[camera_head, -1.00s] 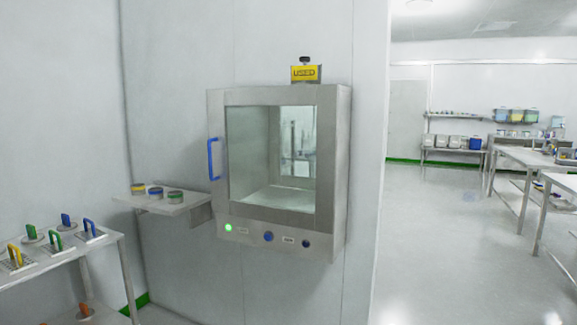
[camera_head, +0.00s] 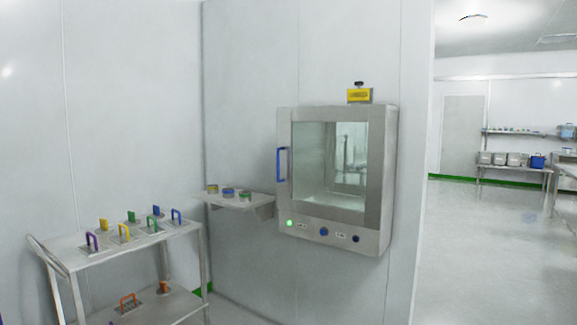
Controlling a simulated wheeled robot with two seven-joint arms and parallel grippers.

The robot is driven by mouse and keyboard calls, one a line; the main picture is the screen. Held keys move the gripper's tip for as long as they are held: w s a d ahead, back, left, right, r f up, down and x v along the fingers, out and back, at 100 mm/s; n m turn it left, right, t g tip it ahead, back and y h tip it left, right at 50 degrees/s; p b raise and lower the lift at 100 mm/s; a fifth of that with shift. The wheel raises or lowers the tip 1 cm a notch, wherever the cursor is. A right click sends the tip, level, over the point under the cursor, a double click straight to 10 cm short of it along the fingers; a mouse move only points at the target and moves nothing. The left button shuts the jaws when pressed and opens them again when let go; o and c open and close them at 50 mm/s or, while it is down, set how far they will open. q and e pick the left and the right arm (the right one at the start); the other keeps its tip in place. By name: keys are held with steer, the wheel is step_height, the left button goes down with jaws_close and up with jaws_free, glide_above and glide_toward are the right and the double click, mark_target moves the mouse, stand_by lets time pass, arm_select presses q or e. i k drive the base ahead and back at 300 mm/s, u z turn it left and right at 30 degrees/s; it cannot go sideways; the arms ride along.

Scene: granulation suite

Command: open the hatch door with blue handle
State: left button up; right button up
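The hatch (camera_head: 384,190) is a steel box set on the white wall, right of centre in the head view. Its door (camera_head: 330,165) has a large glass pane and looks shut. The blue handle (camera_head: 281,165) is an upright bar on the door's left edge. Below the pane is a steel strip with a lit green light (camera_head: 290,223), a blue button (camera_head: 324,231) and a dark round knob. Neither of my grippers shows in the view.
A small wall shelf (camera_head: 262,203) with several coloured round items juts out just left of the hatch. A steel cart (camera_head: 62,252) with several coloured-handled pieces stands at the lower left. A yellow sign (camera_head: 360,96) sits atop the hatch. Open floor (camera_head: 470,260) lies to the right.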

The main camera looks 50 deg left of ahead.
mark_target(376, 114)
steer(key=u, duration=0.4)
steer(key=i, duration=2.1)
steer(key=u, duration=0.85)
